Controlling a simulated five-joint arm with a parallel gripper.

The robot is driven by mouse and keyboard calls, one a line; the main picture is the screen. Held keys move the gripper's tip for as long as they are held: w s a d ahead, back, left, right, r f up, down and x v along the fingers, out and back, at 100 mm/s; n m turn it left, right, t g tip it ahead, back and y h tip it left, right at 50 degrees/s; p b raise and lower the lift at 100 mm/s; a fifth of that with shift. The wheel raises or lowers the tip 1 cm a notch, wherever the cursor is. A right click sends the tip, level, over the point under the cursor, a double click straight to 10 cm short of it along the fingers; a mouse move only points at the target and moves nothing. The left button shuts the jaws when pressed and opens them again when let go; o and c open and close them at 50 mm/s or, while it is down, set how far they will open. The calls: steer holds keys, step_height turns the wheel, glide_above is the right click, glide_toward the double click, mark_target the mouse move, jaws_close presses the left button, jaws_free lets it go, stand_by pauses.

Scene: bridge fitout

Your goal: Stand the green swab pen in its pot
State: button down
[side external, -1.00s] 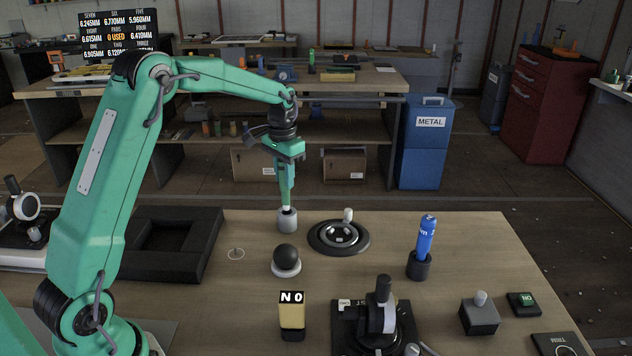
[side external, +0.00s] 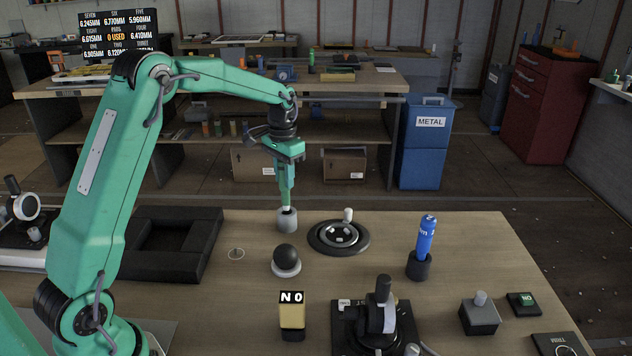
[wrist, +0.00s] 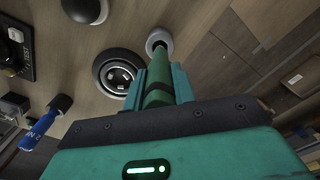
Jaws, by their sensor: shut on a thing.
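My gripper (side external: 286,198) points straight down and is shut on the green swab pen (wrist: 160,92), which shows between the jaws in the wrist view. The pen is upright. In the side view the jaws mostly hide it, and only its pale lower end (side external: 287,209) shows below them. That end is at the mouth of a small grey pot (side external: 287,222) on the bench. The pot's round rim also shows in the wrist view (wrist: 158,38), in line with the pen. I cannot tell how deep the end sits.
A round black dial with a small knob (side external: 338,238) stands just right of the pot. A black ball on a white base (side external: 286,260) is in front. A blue pen (side external: 425,238) stands in a dark pot (side external: 419,267) further right. A black frame (side external: 170,270) lies left.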

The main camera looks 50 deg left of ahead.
mark_target(285, 191)
steer(key=shift+f, duration=2.6)
stand_by(0.4)
steer(key=c, duration=1.1)
jaws_free()
steer(key=shift+r, duration=0.1)
steer(key=shift+r, duration=3.85)
